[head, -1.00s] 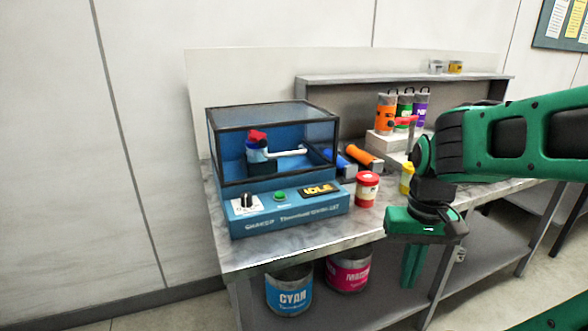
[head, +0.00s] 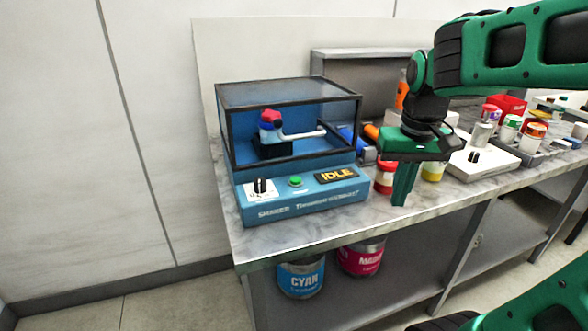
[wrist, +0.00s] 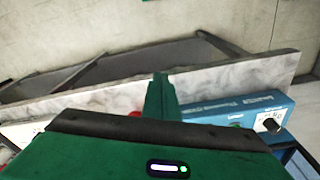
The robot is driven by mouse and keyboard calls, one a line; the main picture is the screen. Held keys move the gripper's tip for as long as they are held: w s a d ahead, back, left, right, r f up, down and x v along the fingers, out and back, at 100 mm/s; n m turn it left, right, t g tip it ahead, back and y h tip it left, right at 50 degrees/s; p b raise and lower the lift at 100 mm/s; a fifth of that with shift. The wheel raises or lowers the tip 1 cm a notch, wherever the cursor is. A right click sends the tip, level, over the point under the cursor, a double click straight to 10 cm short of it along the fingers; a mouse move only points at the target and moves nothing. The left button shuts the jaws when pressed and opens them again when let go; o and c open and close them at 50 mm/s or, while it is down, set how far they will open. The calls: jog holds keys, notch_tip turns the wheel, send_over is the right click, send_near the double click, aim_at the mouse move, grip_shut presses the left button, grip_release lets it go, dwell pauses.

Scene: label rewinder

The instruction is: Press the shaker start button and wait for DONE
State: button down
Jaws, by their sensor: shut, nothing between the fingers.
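The blue shaker (head: 305,200) stands at the left end of the bench, its clear hood (head: 290,105) down over a red-capped item and a white bar. Its front panel has a black knob (head: 260,187), a green start button (head: 295,181) and a display (head: 337,175) reading IDLE. My gripper (head: 401,200) points down, shut and empty, in front of the bench's cans and to the right of the shaker, apart from the button. In the wrist view the fingers (wrist: 160,98) show over the bench edge, with the shaker panel (wrist: 240,108) to their right.
A red can (head: 384,180) and a yellow can (head: 432,171) stand close behind my gripper. A white scale-like box (head: 485,160) and several small cans lie to the right. Cyan (head: 301,278) and magenta (head: 361,259) buckets sit on the lower shelf. Bench space before the shaker is clear.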

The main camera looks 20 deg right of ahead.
jog(key=w+a+r+n+t, duration=0.1)
jog(key=w+a+r, duration=0.2)
jog(key=w, duration=0.2)
jog(key=w+a+r+n, duration=0.1)
jog(key=w+a+r, duration=0.2)
jog(key=w+a, duration=0.15)
notch_tip(320, 180, up, 5)
jog(key=n+t, duration=0.1)
jog(key=n, duration=0.1)
send_over(296, 178)
jog(key=s, duration=0.3)
jog(key=shift+s+d+r+y, duration=0.1)
jog(key=shift+s+r+y, duration=0.15)
jog(key=shift+y, duration=0.15)
jog(key=shift+f, duration=0.1)
jog(key=x, duration=1.3)
jog(key=shift+s, duration=0.35)
jog(key=shift+f, duration=0.5)
